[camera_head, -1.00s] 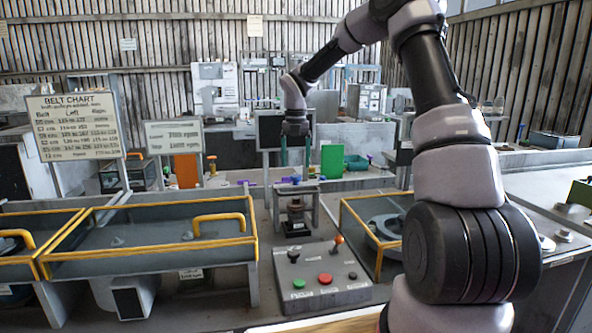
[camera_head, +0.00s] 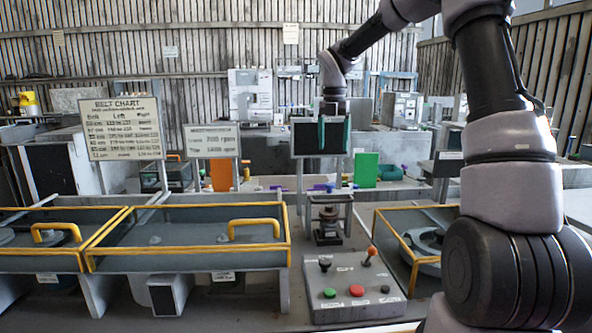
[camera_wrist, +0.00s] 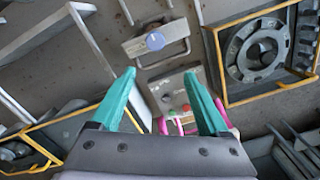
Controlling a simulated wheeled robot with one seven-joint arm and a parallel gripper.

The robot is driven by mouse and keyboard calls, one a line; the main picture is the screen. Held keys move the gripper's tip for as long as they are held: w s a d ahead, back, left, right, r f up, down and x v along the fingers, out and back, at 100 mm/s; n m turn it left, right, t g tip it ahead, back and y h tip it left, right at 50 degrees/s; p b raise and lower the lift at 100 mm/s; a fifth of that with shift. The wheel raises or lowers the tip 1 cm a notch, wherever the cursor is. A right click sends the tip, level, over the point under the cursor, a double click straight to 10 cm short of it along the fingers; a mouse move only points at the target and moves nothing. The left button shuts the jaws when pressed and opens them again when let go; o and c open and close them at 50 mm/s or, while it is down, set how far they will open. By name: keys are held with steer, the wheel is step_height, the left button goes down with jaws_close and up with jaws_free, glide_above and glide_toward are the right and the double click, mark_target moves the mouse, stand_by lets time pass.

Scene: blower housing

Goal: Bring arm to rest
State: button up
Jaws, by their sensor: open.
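My gripper (camera_head: 334,133) hangs from my raised arm in the head view, fingers pointing down, in front of a dark screen panel. In the wrist view my gripper (camera_wrist: 165,85) shows two teal fingers spread apart with nothing between them. Far below and beyond the fingertips lies the grey control box, apart from the gripper. My arm arches from the right side of the head view up over the bench.
A control box (camera_head: 340,290) with green and red buttons and levers sits at the front. Yellow-railed guards (camera_head: 190,248) stand left, another railed housing (camera_head: 425,240) right. A belt chart sign (camera_head: 122,128) and a speed sign (camera_head: 212,141) stand behind. The air around my gripper looks clear.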

steer(key=s+d+r+m+t, duration=0.1)
steer(key=s+r+m+t, duration=0.1)
steer(key=s+r+m, duration=0.5)
steer(key=s+d+r+m+t, duration=0.1)
steer(key=s+d+r+m, duration=0.1)
steer(key=s+m, duration=0.9)
steer(key=s+d+m+t+y, duration=0.2)
steer(key=s+m+t, duration=0.1)
steer(key=s+m, duration=1)
steer(key=m, duration=0.3)
steer(key=shift+s+d+r+m+t, duration=0.15)
steer(key=shift+s+d+m+t, duration=0.15)
steer(key=shift+s+m+t, duration=0.1)
steer(key=shift+c, duration=0.3)
